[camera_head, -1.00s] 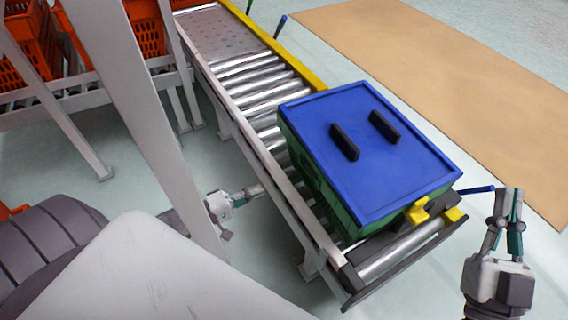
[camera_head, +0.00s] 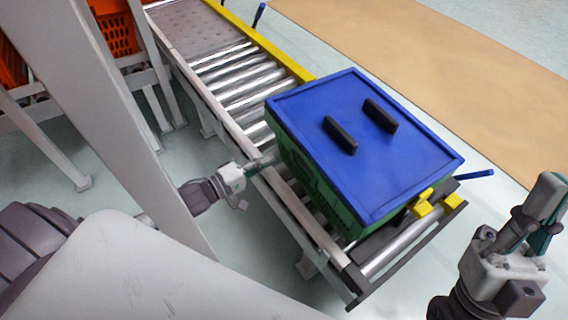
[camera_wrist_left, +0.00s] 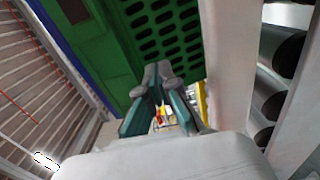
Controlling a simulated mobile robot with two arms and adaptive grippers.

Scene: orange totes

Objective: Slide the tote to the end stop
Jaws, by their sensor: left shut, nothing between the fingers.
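The green tote with a blue lid (camera_head: 365,150) stands level on the roller conveyor near its front end. Two black handles are on the lid. Yellow blocks at the conveyor's front end (camera_head: 424,203) look like the end stop; whether the tote touches them cannot be told. My left gripper (camera_head: 268,160) is shut and empty at the near side rail, beside the tote's rear left part. In the left wrist view its fingers (camera_wrist_left: 158,80) are together before the tote's perforated green wall (camera_wrist_left: 150,30). My right gripper (camera_head: 545,200) is raised right of the conveyor, apart from the tote; its finger gap is unclear.
The conveyor's bare rollers (camera_head: 235,85) run back behind the tote. A yellow rail (camera_head: 265,42) edges its far side, with a blue lever (camera_head: 478,174) near the front. Orange crates (camera_head: 115,28) stand on a rack at the back left. A tan floor area lies beyond.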

